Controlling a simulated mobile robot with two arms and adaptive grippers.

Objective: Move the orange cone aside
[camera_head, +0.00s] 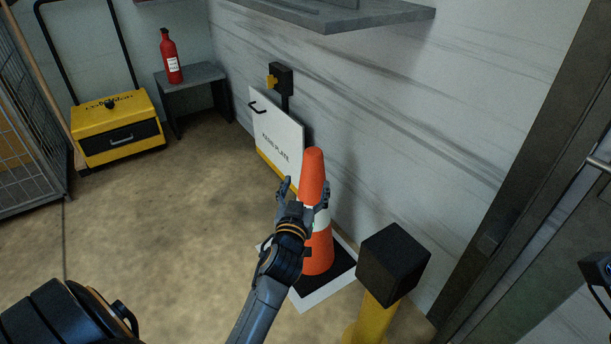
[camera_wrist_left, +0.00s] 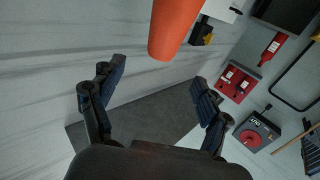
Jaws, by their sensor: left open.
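The orange cone (camera_head: 318,251) with white bands stands upright on its black base beside the wall. A white square (camera_head: 312,299) lies under it on the floor. My left gripper (camera_head: 304,192) is open at the cone's upper part, one finger to the left and the other by its right side. In the left wrist view, the cone's orange tip (camera_wrist_left: 172,28) comes in from the top, between the spread fingers (camera_wrist_left: 158,80) and slightly beyond them. Contact cannot be told. The forearm and gripper hide part of the cone's left side.
A white panel (camera_head: 276,135) leans on the wall behind the cone. A yellow post with black top (camera_head: 392,262) stands close at right. A grey shelf (camera_head: 345,14) juts out above. The floor to the left is clear, up to a yellow box (camera_head: 116,127).

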